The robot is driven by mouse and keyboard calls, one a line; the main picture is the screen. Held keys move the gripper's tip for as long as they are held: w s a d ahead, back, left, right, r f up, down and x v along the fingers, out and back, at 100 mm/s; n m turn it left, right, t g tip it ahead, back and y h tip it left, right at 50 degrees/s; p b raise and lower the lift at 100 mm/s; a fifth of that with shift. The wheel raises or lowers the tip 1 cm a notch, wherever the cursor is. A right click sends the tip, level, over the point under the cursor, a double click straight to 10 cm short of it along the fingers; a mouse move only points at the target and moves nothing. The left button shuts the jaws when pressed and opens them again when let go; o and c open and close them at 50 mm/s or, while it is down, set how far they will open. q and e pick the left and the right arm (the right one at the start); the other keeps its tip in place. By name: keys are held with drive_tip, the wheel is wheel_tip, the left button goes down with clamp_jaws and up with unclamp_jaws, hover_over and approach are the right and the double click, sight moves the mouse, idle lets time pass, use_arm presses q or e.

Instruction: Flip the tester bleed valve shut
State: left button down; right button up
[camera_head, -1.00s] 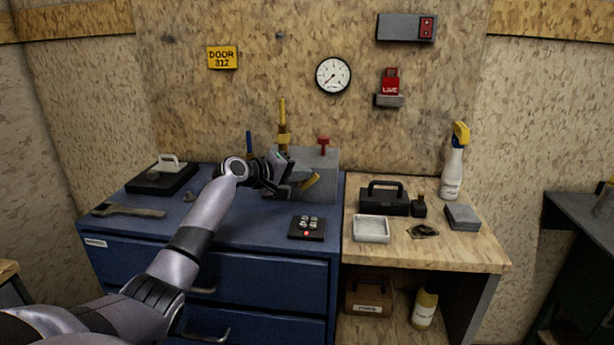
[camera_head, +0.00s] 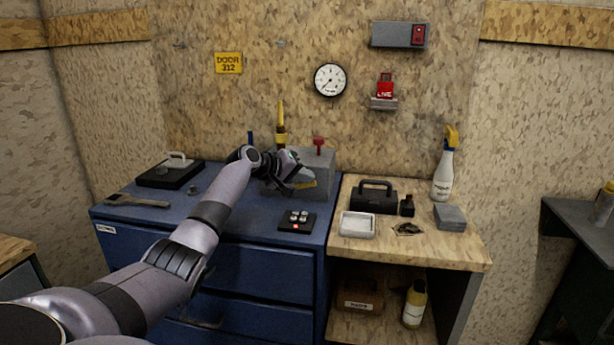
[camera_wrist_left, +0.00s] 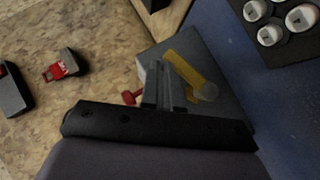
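The tester is a grey block (camera_head: 318,168) at the back of the blue cabinet top. A yellow lever (camera_head: 305,185) sits on its front face; I take it for the bleed valve handle. The lever also shows slanting in the left wrist view (camera_wrist_left: 188,72), with a round grey pivot at its lower end. A red T-handle (camera_head: 319,143) stands on the block. My left gripper (camera_head: 306,178) is at the block's front, by the lever. In the left wrist view its fingers (camera_wrist_left: 160,88) look closed together beside the lever; contact is unclear. My right gripper is out of view.
A black pad with several knobs (camera_head: 297,220) lies in front of the block. Behind my left gripper stands an upright yellow-handled thing (camera_head: 281,125). A wrench (camera_head: 138,201) and a black case (camera_head: 170,172) lie left. The wooden bench (camera_head: 385,244) holds a toolbox (camera_head: 373,197) and white tray.

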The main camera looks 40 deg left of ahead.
use_arm(q)
drive_tip(key=shift+w+d+f, duration=0.3)
drive_tip(key=shift+d+f, duration=0.2)
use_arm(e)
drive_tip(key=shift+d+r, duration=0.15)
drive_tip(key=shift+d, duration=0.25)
use_arm(q)
drive_tip(key=shift+w+d+f, duration=0.1)
drive_tip(key=shift+f, duration=0.1)
drive_tip(key=s+d+r+p, duration=0.3)
drive_tip(key=s+r, duration=0.3)
drive_tip(key=r, duration=0.5)
drive_tip(key=shift+s+d+p, duration=0.15)
drive_tip(key=shift+p, duration=0.35)
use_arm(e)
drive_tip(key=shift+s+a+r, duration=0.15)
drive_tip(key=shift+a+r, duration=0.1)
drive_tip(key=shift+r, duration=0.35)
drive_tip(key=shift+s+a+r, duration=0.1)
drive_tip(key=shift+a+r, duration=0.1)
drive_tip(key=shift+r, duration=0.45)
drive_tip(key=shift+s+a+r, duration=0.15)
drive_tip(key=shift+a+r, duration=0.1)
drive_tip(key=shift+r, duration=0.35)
